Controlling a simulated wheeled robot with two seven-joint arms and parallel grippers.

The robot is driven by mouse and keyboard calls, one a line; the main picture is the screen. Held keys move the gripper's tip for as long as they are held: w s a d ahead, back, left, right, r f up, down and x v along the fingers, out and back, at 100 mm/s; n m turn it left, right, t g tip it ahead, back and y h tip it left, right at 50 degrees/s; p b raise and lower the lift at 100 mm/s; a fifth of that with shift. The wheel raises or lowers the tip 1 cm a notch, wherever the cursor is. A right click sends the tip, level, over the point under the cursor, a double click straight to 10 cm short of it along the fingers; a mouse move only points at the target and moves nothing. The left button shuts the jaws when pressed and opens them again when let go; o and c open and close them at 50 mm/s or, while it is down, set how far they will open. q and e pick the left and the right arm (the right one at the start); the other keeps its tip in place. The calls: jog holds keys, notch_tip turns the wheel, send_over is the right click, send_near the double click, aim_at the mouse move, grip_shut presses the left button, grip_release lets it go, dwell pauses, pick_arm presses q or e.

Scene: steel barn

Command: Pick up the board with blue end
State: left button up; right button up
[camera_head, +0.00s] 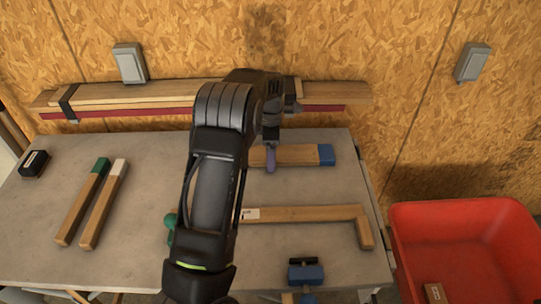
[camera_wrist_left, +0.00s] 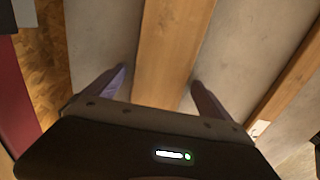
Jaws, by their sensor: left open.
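The board with the blue end (camera_head: 298,155) lies flat on the grey table (camera_head: 330,185), its blue end pointing right. Its left part is hidden behind my left arm. My left gripper (camera_head: 270,160) is over this board with its fingers pointing down. In the left wrist view, the open fingers (camera_wrist_left: 158,82) show one on each side of the bare wooden board (camera_wrist_left: 172,50), with gaps between. I cannot tell how far down they reach beside it. The blue end is out of that view. My right gripper is not in view.
An L-shaped wooden piece (camera_head: 310,214) with a white label lies nearer; a blue clamp (camera_head: 305,273) is at the front edge. Green-ended (camera_head: 82,200) and white-ended (camera_head: 104,204) boards lie left, near a black box (camera_head: 34,164). A red bin (camera_head: 465,215) stands right. Stacked planks line the wall.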

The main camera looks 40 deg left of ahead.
pick_arm(q)
jog(key=c, duration=1.8)
